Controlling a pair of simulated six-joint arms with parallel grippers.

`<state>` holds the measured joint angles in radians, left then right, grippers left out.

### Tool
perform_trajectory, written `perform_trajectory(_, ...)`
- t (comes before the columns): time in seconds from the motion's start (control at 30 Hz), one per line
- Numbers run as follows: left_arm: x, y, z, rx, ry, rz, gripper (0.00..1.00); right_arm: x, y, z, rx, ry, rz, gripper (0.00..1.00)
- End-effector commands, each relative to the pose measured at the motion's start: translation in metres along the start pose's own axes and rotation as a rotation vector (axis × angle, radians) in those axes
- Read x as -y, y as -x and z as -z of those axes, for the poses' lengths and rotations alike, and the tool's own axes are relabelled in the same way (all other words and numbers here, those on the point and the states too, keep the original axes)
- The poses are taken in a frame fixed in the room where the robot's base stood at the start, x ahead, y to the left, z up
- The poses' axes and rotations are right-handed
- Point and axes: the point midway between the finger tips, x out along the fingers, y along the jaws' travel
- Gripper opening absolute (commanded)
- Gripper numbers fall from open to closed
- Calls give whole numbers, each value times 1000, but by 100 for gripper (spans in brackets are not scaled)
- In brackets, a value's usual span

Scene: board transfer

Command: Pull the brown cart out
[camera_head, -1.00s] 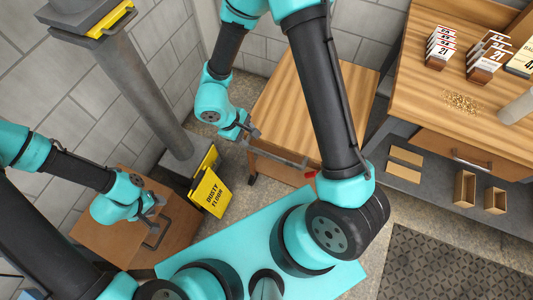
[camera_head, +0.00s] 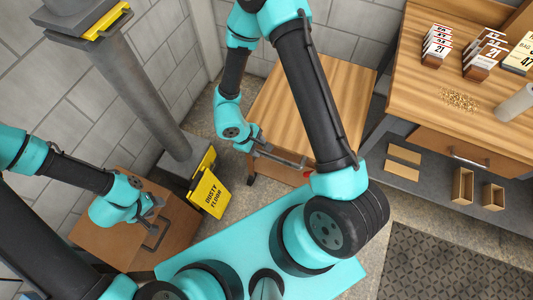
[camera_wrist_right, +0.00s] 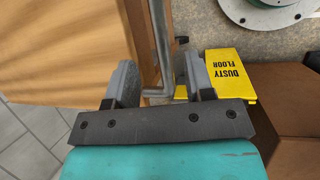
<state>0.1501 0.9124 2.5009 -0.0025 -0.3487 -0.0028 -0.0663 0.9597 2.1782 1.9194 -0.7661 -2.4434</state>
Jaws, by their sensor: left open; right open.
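The brown cart (camera_head: 310,95) has a striped wooden top and stands against the wall at the back middle. A grey bar handle (camera_head: 283,158) runs along its near side. My right gripper (camera_head: 262,143) is open at the left end of this handle. In the right wrist view the handle (camera_wrist_right: 160,45) passes between the spread fingers of the gripper (camera_wrist_right: 160,85), and its bent end lies near the palm. Whether a finger touches it I cannot tell. My left gripper (camera_head: 157,205) is open and empty, above a brown box-like unit (camera_head: 110,240) with its own dark handle (camera_head: 157,235).
A yellow dusty-floor sign (camera_head: 210,190) stands left of the cart, beside a grey column (camera_head: 135,90). A wooden workbench (camera_head: 450,85) with calendars is at the right. A teal platform (camera_head: 215,245) lies in front. Bare floor shows between sign and cart.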

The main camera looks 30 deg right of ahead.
Motion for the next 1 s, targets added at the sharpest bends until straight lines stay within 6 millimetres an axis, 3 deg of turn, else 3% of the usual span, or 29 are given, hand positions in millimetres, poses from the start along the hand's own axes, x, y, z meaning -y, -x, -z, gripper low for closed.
perform_trajectory(0.3,0,0,0,0,0,0,48,1,-53,0,2,1,3,48)
perform_trajectory(0.5,0,0,0,0,0,0,48,0,-75,0,1,0,1,48)
perform_trajectory(0.87,0,0,0,0,0,0,48,0,-81,0,-1,-1,0,48)
perform_trajectory(1.0,0,0,0,0,0,0,48,0,-81,0,-1,0,0,38)
